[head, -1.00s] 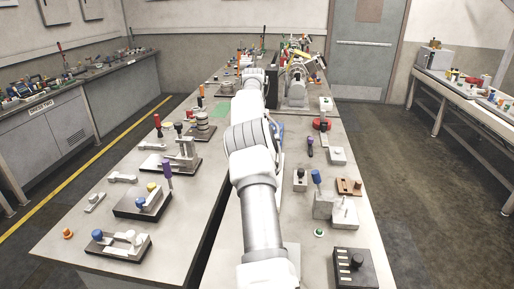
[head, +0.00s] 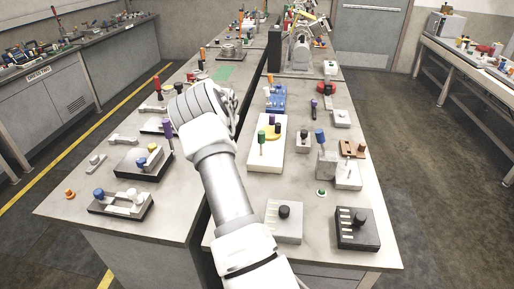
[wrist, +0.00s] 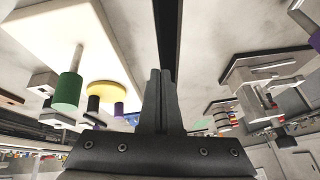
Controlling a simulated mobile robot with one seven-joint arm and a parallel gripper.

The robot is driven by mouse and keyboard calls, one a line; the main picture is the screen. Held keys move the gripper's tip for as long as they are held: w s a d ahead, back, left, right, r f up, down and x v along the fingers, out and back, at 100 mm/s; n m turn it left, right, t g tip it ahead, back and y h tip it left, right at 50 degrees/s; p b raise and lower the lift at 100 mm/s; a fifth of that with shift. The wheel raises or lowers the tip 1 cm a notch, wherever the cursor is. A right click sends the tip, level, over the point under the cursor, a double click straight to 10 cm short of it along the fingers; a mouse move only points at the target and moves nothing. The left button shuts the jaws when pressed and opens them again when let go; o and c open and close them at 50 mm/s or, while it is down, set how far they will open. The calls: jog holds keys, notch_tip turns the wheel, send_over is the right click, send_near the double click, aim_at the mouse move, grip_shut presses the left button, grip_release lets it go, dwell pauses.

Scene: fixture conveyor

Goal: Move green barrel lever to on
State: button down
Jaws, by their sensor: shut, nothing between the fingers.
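The green barrel (head: 261,137) is a cylinder on a thin metal rod, on a white plate (head: 260,166) on the right-hand bench. In the wrist view the green barrel (wrist: 67,92) and its rod show at the left, below the white plate (wrist: 65,22). A yellow disc (wrist: 106,92) with dark and purple knobs is beside it. My gripper (wrist: 160,74) is shut and empty, apart from the lever and to its right in the wrist view. In the head view my arm hides the gripper. No on or off marking is readable.
A blue-knobbed lever (head: 320,136) and a grey block with a black knob (head: 284,212) stand near the white plate. A black box with a knob (head: 358,228) is at the front right. A dark gap divides the two benches. Several levers crowd the left bench.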

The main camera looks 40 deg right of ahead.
aim_at(260, 139)
jog(key=s+a+f+h+b, duration=0.1)
jog(key=f+h, duration=0.1)
jog(key=s+a+f+t+h+b, duration=0.1)
jog(key=s+a+f+h, duration=0.1)
jog(key=f, duration=0.1)
jog(key=s+a+f+t+h+b, duration=0.1)
jog(key=s+f+b, duration=0.1)
jog(key=shift+s+a+f+m+h, duration=0.15)
jog(key=shift+f+m+h, duration=0.1)
jog(key=shift+m+h, duration=0.15)
jog(key=s+h, duration=0.1)
jog(key=s, duration=0.1)
jog(key=s+a+r+h+b, duration=0.1)
jog(key=s+h, duration=0.1)
jog(key=s, duration=0.1)
jog(key=shift+s+a+r+t, duration=0.2)
jog(key=shift+s+r+t, duration=0.1)
jog(key=shift+s, duration=0.05)
jog(key=s+a+r+t+h+b, duration=0.1)
jog(key=s+a+r+h+b, duration=0.1)
jog(key=s+r+h, duration=0.3)
jog(key=shift+n+y, duration=0.4)
jog(key=shift+y, duration=0.5)
jog(key=x, duration=0.8)
jog(key=p+x, duration=0.1)
jog(key=x, duration=0.4)
jog(key=shift+s+d+f, duration=0.25)
jog(key=shift+s, duration=0.1)
